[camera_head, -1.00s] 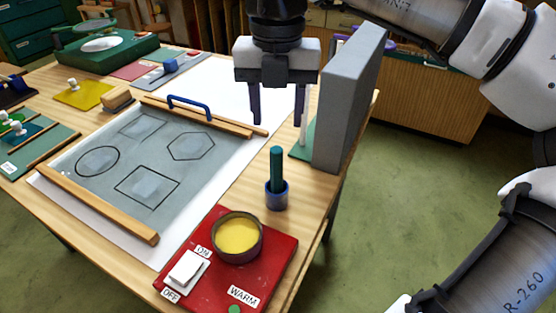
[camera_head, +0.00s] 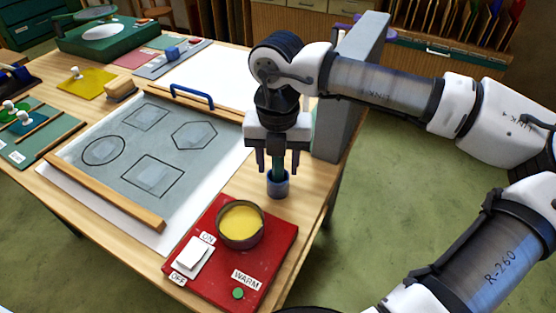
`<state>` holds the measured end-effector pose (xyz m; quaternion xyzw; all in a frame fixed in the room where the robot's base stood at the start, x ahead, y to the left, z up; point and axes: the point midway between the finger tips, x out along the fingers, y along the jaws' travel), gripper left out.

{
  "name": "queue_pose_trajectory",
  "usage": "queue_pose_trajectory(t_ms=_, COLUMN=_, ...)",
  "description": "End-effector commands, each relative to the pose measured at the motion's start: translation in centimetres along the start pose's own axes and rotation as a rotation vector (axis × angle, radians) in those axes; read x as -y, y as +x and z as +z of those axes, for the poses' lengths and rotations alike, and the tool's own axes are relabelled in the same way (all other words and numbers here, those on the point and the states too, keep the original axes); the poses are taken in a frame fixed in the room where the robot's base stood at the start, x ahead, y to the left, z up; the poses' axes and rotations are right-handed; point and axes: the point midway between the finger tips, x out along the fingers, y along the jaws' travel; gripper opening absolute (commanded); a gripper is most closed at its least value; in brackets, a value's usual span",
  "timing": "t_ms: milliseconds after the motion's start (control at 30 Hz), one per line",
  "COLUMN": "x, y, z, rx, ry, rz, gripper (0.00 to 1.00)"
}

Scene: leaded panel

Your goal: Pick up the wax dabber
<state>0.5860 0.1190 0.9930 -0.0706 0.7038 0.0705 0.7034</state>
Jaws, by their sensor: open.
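The wax dabber (camera_head: 278,168) is a dark green stick standing upright in a small blue cup (camera_head: 278,186) on the wooden table, behind the red warmer. My gripper (camera_head: 278,164) points down over it with its jaws open. The two dark fingers stand on the left and right of the dabber in this view. The dabber's upper part is hidden by my gripper. I cannot tell whether the fingers touch it.
A red warmer (camera_head: 265,275) holding a pot of yellow wax (camera_head: 240,226) is just in front of the cup. A tall grey block (camera_head: 345,135) stands close behind my gripper. The leaded panel (camera_head: 160,150) with wooden strips lies to the left.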

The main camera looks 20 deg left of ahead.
Motion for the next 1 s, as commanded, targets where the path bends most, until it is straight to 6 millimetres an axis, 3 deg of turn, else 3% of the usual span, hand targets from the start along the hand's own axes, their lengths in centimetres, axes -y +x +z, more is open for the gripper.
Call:
queue_pose_trajectory(t_ms=200, x=0.0, y=0.1, z=0.0, rx=0.001, ry=0.0, rz=0.0, gripper=0.46)
queue_pose_trajectory(t_ms=567, x=0.0, y=0.1, z=0.0, rx=0.001, ry=0.0, rz=0.0, gripper=0.0)
queue_pose_trajectory(t_ms=1000, x=0.0, y=-1.0, z=0.1, rx=0.003, ry=0.002, rz=0.0, gripper=0.0)
